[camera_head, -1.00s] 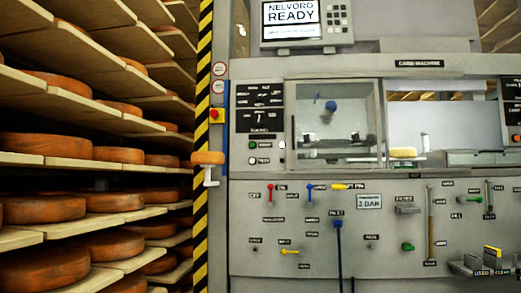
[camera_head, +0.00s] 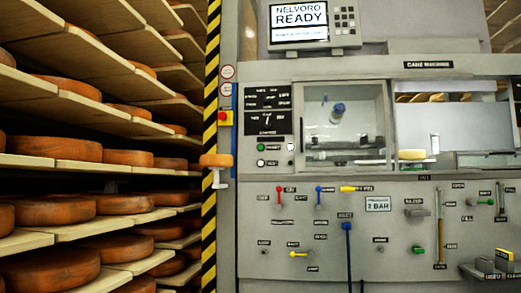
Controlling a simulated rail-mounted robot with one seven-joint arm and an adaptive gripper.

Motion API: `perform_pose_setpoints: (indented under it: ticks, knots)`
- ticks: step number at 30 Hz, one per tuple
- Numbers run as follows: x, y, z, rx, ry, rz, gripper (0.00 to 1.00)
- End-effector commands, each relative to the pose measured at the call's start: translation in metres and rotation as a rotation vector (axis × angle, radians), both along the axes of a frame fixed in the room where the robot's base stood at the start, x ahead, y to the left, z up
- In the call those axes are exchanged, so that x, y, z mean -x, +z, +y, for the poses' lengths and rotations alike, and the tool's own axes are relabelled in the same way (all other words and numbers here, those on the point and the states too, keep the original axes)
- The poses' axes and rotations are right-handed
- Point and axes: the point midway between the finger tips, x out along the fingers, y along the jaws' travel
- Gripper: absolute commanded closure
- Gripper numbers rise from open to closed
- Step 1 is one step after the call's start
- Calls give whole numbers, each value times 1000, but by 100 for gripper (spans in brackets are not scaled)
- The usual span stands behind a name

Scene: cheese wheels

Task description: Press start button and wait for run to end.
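The grey machine (camera_head: 400,230) fills the right of the view. Its screen (camera_head: 300,17) reads "NELVORO READY", with a smaller line below. On the control panel a green button (camera_head: 261,147) sits above a white button (camera_head: 261,162); a pale round knob or button (camera_head: 290,146) is to their right. The small labels are too blurred to read, so I cannot tell which is the start button. A red button on a yellow box (camera_head: 224,117) is on the post at left. My gripper is not in view.
Shelves (camera_head: 90,159) with several orange cheese wheels (camera_head: 55,268) stand at left. A yellow-black striped post (camera_head: 210,90) separates them from the machine. An orange piece on a white bracket (camera_head: 216,160) juts near the post. Levers and a blue handle (camera_head: 347,245) are on the lower panel.

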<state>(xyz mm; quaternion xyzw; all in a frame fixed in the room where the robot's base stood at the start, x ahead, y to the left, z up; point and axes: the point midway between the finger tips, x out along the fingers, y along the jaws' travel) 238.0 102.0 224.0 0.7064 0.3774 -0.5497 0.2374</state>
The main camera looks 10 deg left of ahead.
Motion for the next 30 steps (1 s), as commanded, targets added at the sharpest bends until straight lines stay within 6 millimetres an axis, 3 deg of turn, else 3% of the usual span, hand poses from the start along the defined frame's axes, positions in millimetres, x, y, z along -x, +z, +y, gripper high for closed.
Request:
perform_pose_setpoints:
  ticks: [11, 30]
  knots:
    - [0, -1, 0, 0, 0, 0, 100]
    - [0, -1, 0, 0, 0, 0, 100]
